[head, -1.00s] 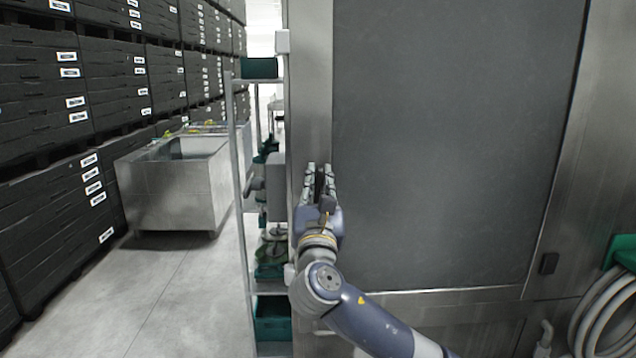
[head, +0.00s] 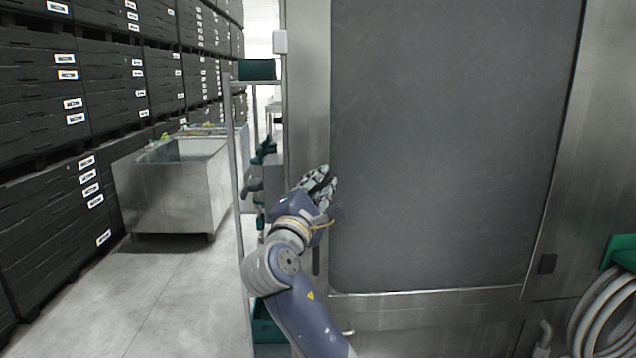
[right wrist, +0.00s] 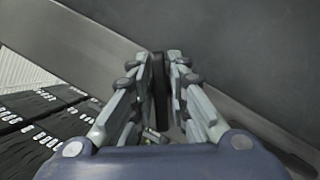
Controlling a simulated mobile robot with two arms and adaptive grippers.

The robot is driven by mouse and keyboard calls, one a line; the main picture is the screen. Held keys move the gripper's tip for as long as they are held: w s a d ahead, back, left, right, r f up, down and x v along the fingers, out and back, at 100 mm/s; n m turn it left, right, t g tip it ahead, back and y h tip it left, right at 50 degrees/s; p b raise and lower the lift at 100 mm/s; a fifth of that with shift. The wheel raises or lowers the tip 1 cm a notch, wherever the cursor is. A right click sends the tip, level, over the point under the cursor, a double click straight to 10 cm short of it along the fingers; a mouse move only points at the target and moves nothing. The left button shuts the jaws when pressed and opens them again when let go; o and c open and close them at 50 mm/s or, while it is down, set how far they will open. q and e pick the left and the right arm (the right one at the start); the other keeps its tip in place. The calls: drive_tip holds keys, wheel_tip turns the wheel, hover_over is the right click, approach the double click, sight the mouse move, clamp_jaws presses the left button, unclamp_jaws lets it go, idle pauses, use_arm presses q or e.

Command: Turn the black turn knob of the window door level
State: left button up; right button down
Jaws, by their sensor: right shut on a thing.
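The black turn knob (right wrist: 158,88) shows in the right wrist view as a dark bar between the two fingers. My right gripper (right wrist: 160,85) is shut on it, with a finger on each side. In the head view my right gripper (head: 322,183) is at the left edge of the large dark window door (head: 455,140), over the steel frame. There the fingers mostly hide the knob; gripper and knob lean to the upper right, neither upright nor level. My left gripper is not in view.
A dark upright bar (head: 316,262) is on the frame below the gripper. A metal rack (head: 236,190) stands just left of the washer, near my arm. A steel tub (head: 175,185) and stacked black crates (head: 45,120) stand further left. A coiled hose (head: 605,315) hangs at the right.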

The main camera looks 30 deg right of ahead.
drive_tip(key=m+g, duration=0.1)
drive_tip(key=m, duration=0.2)
drive_tip(key=shift+f+m+g+y+p, duration=0.1)
drive_tip(key=shift+m+g+y+p, duration=0.25)
drive_tip(key=shift+m, duration=0.6)
drive_tip(key=shift+f+m+g+y+p, duration=0.1)
drive_tip(key=shift+m+g+y+p, duration=0.25)
drive_tip(key=shift+m, duration=0.6)
drive_tip(key=c, duration=1.7)
unclamp_jaws()
drive_tip(key=shift+d, duration=0.1)
drive_tip(key=shift+s, duration=0.1)
drive_tip(key=shift+s+a, duration=0.15)
drive_tip(key=shift+a, duration=0.25)
drive_tip(key=v, duration=1.1)
drive_tip(key=shift+s+f, duration=0.1)
